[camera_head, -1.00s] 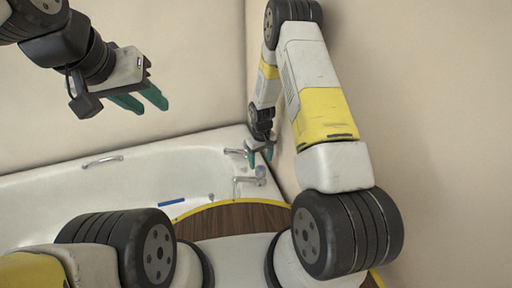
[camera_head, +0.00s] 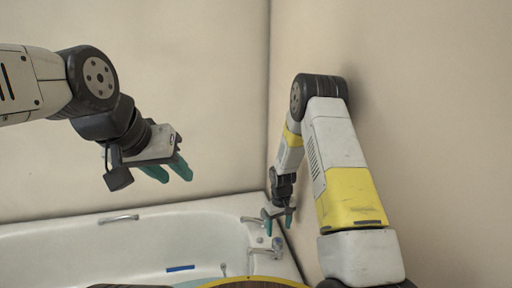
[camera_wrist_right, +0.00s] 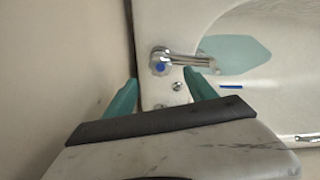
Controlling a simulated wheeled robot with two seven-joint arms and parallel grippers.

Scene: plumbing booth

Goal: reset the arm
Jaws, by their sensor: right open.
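My left arm comes in from the left in the head view. Its gripper (camera_head: 172,172) has two teal fingers, apart with nothing between them, in front of the back wall and above the bathtub (camera_head: 60,250). My right arm reaches along the right wall. Its gripper (camera_head: 278,222) is open and empty over the tub's far right corner, near the taps. In the right wrist view its two teal fingers (camera_wrist_right: 160,92) stand apart, with a chrome tap (camera_wrist_right: 180,60) with a blue-marked knob beyond them. The wrist view does not show whether the fingers touch anything below.
A second chrome fitting (camera_head: 264,252) sits on the tub rim. A grab handle (camera_head: 118,219) is on the tub's back side and a blue strip (camera_head: 180,268) lies in the tub. The right wall (camera_head: 430,130) stands close to my right arm. Free air surrounds my left gripper.

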